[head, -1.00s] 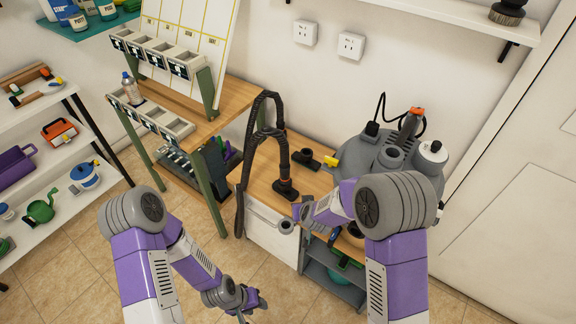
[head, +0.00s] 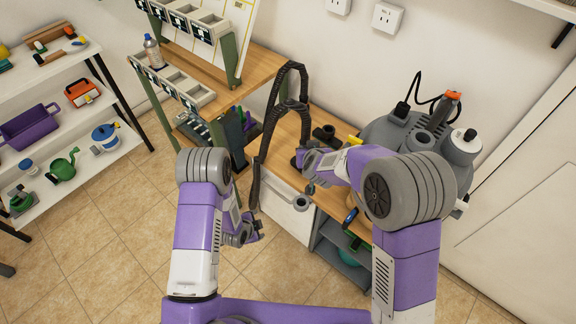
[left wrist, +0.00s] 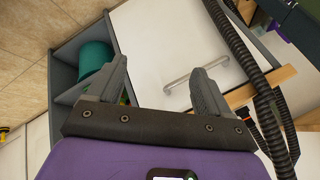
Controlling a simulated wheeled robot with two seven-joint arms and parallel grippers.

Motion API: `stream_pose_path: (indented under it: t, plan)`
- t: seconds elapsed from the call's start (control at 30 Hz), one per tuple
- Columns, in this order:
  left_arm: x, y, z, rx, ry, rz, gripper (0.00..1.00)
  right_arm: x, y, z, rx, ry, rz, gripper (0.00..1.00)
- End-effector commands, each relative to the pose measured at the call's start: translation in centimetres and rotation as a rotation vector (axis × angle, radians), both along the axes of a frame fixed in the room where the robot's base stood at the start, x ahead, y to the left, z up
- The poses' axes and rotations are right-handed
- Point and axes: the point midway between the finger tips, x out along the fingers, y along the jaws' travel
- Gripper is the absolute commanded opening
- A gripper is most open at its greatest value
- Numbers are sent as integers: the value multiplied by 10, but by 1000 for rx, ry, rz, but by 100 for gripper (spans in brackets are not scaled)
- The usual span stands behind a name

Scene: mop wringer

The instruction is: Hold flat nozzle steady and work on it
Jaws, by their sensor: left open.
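A black hose (head: 264,150) arches over the wooden worktop, and its lower end with a dark nozzle foot (head: 297,160) stands near the front edge. I cannot tell whether this foot is the flat nozzle. A second black nozzle piece (head: 325,133) lies just behind it. My right gripper (head: 306,165) is beside the hose end; its jaws are too hidden to read. My left gripper (head: 250,234) is low in front of the white drawer front. In the left wrist view its two fingers (left wrist: 160,85) are spread and empty, with the hose to their right.
The grey vacuum body (head: 397,135) stands on the worktop's right. The white drawer front (head: 285,207) has a bar handle (left wrist: 196,75), beside a grey open shelf (head: 338,250). A bin rack (head: 185,85) stands left. Floor tiles (head: 110,220) are clear.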

Motion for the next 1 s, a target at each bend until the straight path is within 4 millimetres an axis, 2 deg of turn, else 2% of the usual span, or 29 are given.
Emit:
stream_pose_path:
  t: [0.03,0.23,0.37,0.5,0.73,0.83,1.0]
  plan:
    - [16,0,3,74,-72,-118,80,0,0,0,0,0,0,43]
    - [75,-5,28,397,-357,-582,80,0,0,0,0,1,0,43]
    - [108,-18,50,626,-548,-878,80,0,0,0,0,1,0,43]
    - [138,-40,78,888,-759,-1184,80,0,0,0,0,1,0,43]
    - [165,-80,116,1254,-1053,-1557,80,0,0,0,0,0,0,43]
    - [169,-92,127,1355,-1134,-1645,80,0,0,0,0,1,0,43]
    - [173,-103,133,1432,-1197,-1709,80,0,0,0,0,0,0,43]
